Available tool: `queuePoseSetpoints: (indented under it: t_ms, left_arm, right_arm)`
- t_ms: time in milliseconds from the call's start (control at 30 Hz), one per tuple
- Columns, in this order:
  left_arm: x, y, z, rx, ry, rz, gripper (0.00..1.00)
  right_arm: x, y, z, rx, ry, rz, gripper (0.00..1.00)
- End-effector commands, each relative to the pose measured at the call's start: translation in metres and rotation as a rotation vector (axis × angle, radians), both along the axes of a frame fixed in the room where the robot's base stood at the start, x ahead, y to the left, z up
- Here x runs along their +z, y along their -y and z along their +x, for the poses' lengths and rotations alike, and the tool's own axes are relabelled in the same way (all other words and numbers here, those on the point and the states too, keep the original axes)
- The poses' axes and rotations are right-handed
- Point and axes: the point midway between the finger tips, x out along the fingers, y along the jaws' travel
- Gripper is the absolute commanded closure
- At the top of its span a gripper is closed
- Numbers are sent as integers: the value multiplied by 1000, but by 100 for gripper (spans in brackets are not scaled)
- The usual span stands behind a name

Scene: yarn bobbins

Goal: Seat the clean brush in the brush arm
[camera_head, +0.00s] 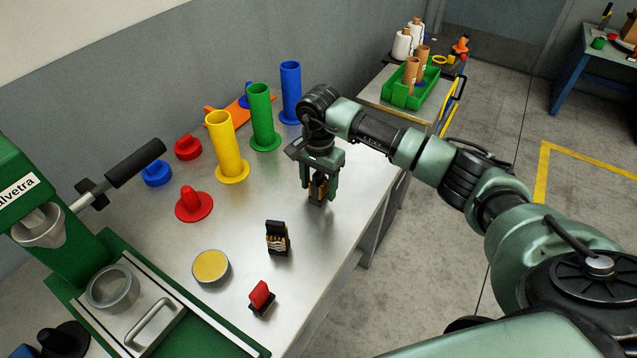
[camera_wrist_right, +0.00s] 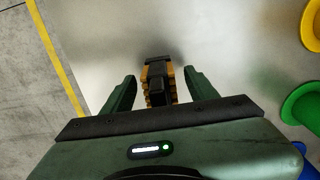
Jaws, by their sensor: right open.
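A black brush with orange-tan sides (camera_head: 317,189) stands on the metal bench, between the fingers of my right gripper (camera_head: 320,182). In the right wrist view the brush (camera_wrist_right: 158,84) sits between the two open fingers (camera_wrist_right: 160,92), with a gap on each side. A second black brush-like piece with pale bristles (camera_head: 277,238) stands nearer on the bench. I cannot tell for sure which one is clean. A black arm (camera_head: 130,166) sticks out from the green machine (camera_head: 45,200) at left; I cannot tell whether it is the brush arm. My left gripper is not in view.
Yellow (camera_head: 225,150), green (camera_head: 263,120) and blue (camera_head: 290,95) tubes on flanged bases stand behind my right gripper. A red flanged peg (camera_head: 193,205), a yellow-topped tin (camera_head: 211,267) and a red-handled piece (camera_head: 261,297) stand on the bench. Its right edge is close to the gripper.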

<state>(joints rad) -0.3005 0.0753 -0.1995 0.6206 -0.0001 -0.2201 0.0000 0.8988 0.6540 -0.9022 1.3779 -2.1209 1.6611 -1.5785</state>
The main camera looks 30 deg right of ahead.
Motion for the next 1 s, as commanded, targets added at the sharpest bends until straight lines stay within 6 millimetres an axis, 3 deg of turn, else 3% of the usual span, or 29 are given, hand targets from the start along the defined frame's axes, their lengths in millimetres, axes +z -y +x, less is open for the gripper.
queuePoseSetpoints:
  t_ms: [300,500,833,1000]
  left_arm:
    - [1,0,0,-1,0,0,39]
    - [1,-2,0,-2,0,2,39]
    - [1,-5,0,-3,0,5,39]
    - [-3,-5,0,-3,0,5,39]
  right_arm:
    - [-6,0,0,0,1,-1,45]
    - [-6,0,0,0,1,0,100]
    - [-4,0,0,0,2,0,100]
    - [8,1,1,-1,4,0,100]
